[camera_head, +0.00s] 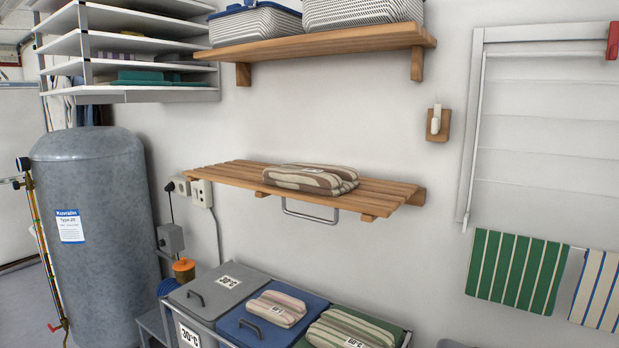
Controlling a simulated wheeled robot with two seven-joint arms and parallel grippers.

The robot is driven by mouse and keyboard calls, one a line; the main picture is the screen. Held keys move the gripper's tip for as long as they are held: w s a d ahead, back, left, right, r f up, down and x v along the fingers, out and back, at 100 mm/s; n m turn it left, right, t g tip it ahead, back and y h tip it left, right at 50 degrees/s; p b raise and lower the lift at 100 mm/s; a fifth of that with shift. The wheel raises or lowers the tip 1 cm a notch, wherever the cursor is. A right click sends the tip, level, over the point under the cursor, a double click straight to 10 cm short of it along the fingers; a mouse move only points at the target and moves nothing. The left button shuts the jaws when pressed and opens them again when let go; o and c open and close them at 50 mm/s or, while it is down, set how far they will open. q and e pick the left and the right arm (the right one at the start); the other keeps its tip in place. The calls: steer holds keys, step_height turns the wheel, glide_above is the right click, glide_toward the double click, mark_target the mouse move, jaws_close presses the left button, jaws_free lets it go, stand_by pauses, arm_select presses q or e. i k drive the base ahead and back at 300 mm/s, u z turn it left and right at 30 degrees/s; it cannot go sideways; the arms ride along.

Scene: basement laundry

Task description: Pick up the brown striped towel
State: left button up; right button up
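The brown striped towel (310,179) lies folded on a slatted wooden wall shelf (222,173), a little right of the shelf's middle. It has brown and cream stripes. Nothing covers it. Neither of my grippers shows in the head view.
Below stand lidded bins, one grey (217,290), one blue (240,333), one green; a pink striped towel (276,309) and a green striped towel (352,331) lie on them. An upper shelf (310,45) with baskets overhangs. A grey tank (95,240) stands left. A rail (310,215) hangs under the slatted shelf.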

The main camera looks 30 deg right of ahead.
mark_target(326, 180)
steer(key=u, duration=1.65)
steer(key=k, duration=0.85)
steer(key=z, duration=1.3)
steer(key=i, duration=0.5)
steer(key=u, duration=0.05)
